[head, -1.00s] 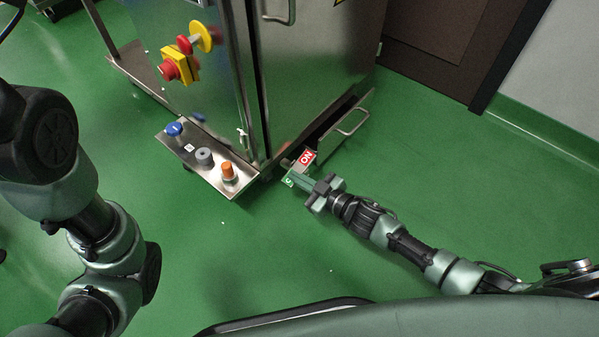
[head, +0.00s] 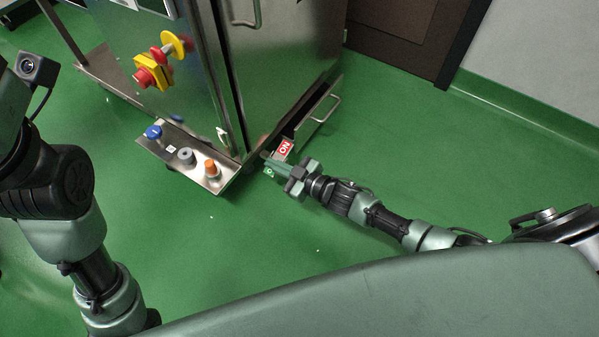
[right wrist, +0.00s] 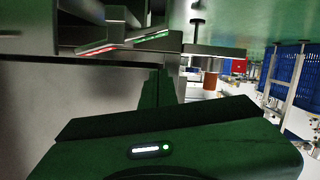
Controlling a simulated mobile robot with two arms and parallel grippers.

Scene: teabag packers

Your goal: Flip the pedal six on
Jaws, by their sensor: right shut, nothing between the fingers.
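The pedal (head: 284,149) sits low at the machine's near corner, with a red plate marked ON and a small green part beside it. In the right wrist view the pedal (right wrist: 100,48) shows as a bent plate with red and green edges. My right gripper (head: 273,166) is shut and empty, its fingertips at the pedal's green end. I cannot tell whether they touch it. The fingers hide part of the pedal. My left arm stands at the left, but its gripper is not visible.
The steel machine (head: 290,70) stands behind the pedal. A steel ledge (head: 222,183) with blue, grey and orange knobs juts out left of the pedal. Green floor is free in front and to the right.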

